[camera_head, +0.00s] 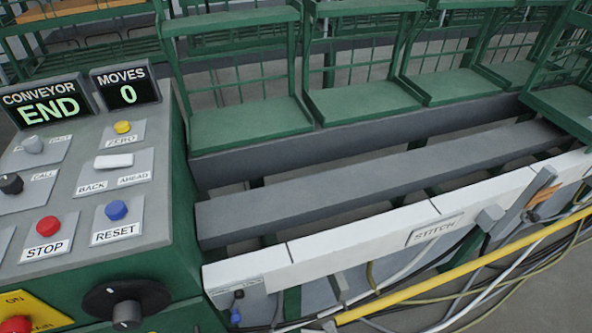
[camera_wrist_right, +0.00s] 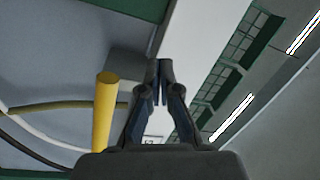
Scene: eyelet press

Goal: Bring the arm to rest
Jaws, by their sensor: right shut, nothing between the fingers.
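My right gripper (camera_wrist_right: 159,68) shows in the right wrist view, pointing up the picture. Its two dark fingers meet at the tips, and I see nothing held between them. A yellow rail (camera_wrist_right: 103,115) is to the left of the fingers there, apart from them. A white beam (camera_wrist_right: 188,45) lies behind and to the right of the fingertips. I cannot make out the right gripper clearly in the head view. My left gripper is in neither view.
The green control console (camera_head: 90,225) stands at left in the head view, with displays reading "END" and "0". Green wire-backed carriers (camera_head: 250,125) line the far side. A yellow rail (camera_head: 460,265) and loose cables run along the front right, below the white "STITCH" beam (camera_head: 370,232).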

